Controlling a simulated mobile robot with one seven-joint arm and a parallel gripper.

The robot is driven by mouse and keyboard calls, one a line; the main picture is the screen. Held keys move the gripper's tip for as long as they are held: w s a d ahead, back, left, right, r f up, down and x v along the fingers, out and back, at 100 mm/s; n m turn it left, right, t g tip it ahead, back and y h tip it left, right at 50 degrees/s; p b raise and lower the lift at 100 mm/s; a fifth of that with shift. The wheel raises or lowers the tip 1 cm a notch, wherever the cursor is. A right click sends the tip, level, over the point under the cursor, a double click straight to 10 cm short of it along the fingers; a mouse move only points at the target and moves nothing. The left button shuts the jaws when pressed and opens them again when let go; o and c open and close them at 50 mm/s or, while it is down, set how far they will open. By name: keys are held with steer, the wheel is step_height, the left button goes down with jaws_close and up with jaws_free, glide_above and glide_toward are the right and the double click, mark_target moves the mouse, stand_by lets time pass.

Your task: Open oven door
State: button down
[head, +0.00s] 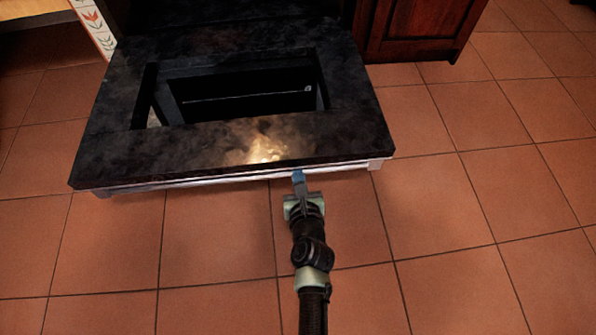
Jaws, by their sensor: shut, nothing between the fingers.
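The oven door (225,140) appears as a dark, mottled panel lying roughly flat, with a rectangular window opening in it. A bright spot of light reflects near its front edge. A pale metal strip (200,179), which looks like the handle, runs along that front edge. My gripper (298,176) is shut and empty, its blue-grey fingertips at the front edge, right of the middle. I cannot tell whether they touch the edge. The oven cavity is not clearly visible behind the door.
A dark red wooden cabinet (415,30) stands at the back right. A patterned tile strip (95,25) shows at the back left. The terracotta tile floor (470,220) is clear in front and to the right.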

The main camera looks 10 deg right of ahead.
steer(key=r+p, duration=0.6)
steer(key=p, duration=0.1)
steer(key=w+r+p, duration=0.1)
steer(key=r+p, duration=0.2)
steer(key=shift+w+r+p, duration=0.1)
steer(key=shift+r+p, duration=0.25)
steer(key=shift+r, duration=0.05)
steer(key=shift+f, duration=0.1)
